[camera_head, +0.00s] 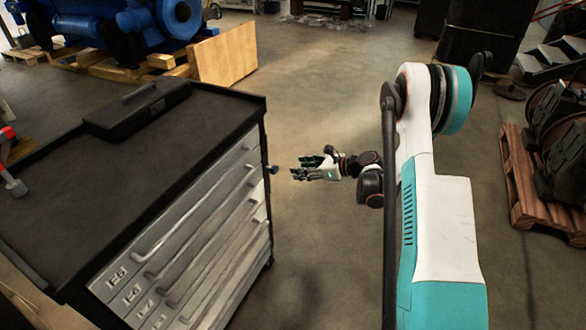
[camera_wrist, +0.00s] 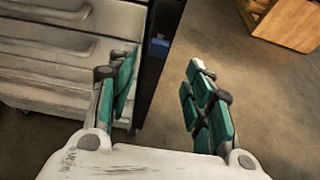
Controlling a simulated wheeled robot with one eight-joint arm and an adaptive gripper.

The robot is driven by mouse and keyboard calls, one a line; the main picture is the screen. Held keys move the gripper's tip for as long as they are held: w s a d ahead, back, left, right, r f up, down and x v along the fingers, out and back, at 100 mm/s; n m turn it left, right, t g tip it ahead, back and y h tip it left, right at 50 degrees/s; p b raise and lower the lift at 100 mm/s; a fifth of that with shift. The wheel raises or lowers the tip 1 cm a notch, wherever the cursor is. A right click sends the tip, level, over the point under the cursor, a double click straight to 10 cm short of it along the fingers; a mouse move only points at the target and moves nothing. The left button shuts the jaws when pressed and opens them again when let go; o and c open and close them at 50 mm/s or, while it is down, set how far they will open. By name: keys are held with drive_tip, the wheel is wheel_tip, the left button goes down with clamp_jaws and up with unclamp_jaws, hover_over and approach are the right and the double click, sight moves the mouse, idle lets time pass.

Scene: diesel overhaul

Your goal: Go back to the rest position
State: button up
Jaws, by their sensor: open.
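My gripper (camera_head: 300,170) is stretched out in front of my white and teal arm, close to the right side of the tool cabinet (camera_head: 120,150). In the wrist view my gripper (camera_wrist: 160,95) has its two teal-padded fingers spread apart, with nothing between them. The cabinet's drawer fronts (camera_wrist: 55,65) lie behind the left finger, and the floor shows behind the right finger. A small blue thing (camera_wrist: 157,46) sits at the cabinet's edge beyond the fingers; it also shows in the head view (camera_head: 273,169).
A black case (camera_head: 138,108) lies on the cabinet top. A blue engine (camera_head: 110,25) and a wooden board (camera_head: 223,55) stand at the back left. A pallet with dark parts (camera_head: 535,190) is at the right. The floor (camera_head: 330,75) beyond my gripper is clear.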

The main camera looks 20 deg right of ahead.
drive_tip(key=shift+s+d+r, duration=0.15)
drive_tip(key=shift+s+d, duration=0.05)
drive_tip(key=shift+s, duration=0.05)
idle(0.3)
drive_tip(key=s+a+r+n+g+h+p, duration=0.1)
drive_tip(key=s+a+r+n+h, duration=0.1)
drive_tip(key=s+a+r+n, duration=0.45)
drive_tip(key=s+a+r+n+h, duration=0.1)
drive_tip(key=s+r+n+h, duration=0.15)
drive_tip(key=r, duration=0.75)
drive_tip(key=s+a+r+n+g+h+p, duration=0.1)
drive_tip(key=s+a+r+n+h, duration=0.1)
drive_tip(key=s+a+r+n, duration=0.45)
drive_tip(key=s+r+n+t+h, duration=0.1)
drive_tip(key=s+r+n+h, duration=0.1)
drive_tip(key=s+r+n, duration=0.6)
drive_tip(key=s+d+f+n+b, duration=0.1)
drive_tip(key=s+f+n, duration=0.1)
drive_tip(key=s, duration=0.4)
drive_tip(key=s+d+f+n+g+b, duration=0.1)
drive_tip(key=s+d+f, duration=0.1)
drive_tip(key=s+f, duration=0.3)
drive_tip(key=shift+s+n+g+h, duration=0.35)
drive_tip(key=shift+s+h, duration=0.1)
drive_tip(key=shift+s, duration=0.6)
